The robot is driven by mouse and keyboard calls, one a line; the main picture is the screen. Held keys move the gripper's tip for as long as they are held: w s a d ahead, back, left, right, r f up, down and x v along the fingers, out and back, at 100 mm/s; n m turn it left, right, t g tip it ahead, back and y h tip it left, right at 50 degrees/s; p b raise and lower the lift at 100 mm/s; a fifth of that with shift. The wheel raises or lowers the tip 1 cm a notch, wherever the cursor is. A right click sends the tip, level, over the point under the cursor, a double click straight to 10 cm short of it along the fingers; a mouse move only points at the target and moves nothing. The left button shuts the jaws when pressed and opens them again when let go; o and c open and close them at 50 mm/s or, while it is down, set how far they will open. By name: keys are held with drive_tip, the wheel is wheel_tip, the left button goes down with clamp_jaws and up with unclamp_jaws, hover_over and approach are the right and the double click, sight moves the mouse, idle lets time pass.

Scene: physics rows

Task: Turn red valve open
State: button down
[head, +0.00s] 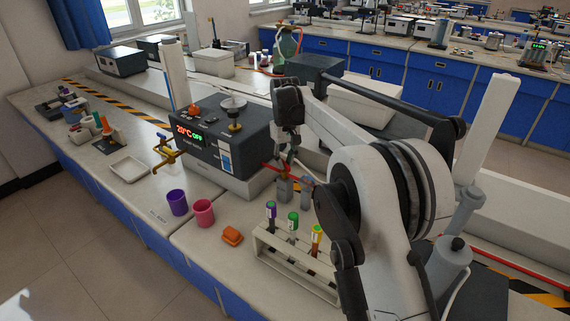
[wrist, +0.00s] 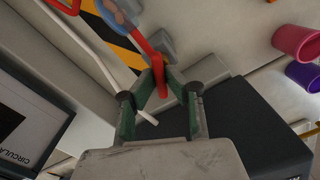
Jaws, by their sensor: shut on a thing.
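The red valve handle (wrist: 160,80) is a slim red lever in the wrist view, beside a grey fitting (wrist: 163,45). My gripper (wrist: 160,76) has its green-grey fingers closed on the lever near its free end. In the head view the red handle (head: 269,167) shows as a small red strip at the right side of the circulator box, and my gripper (head: 286,160) is there, partly hidden by its own links.
The black circulator (head: 218,135) with a red and green display stands left of my gripper.

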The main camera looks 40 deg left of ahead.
sight(286, 163)
drive_tip(key=n+b, duration=0.1)
drive_tip(key=n, duration=0.4)
idle(0.6)
drive_tip(key=c, duration=1.8)
unclamp_jaws()
wheel_tip(286, 163, up, 12)
drive_tip(key=shift+r, duration=0.1)
drive_tip(key=shift+d, duration=0.1)
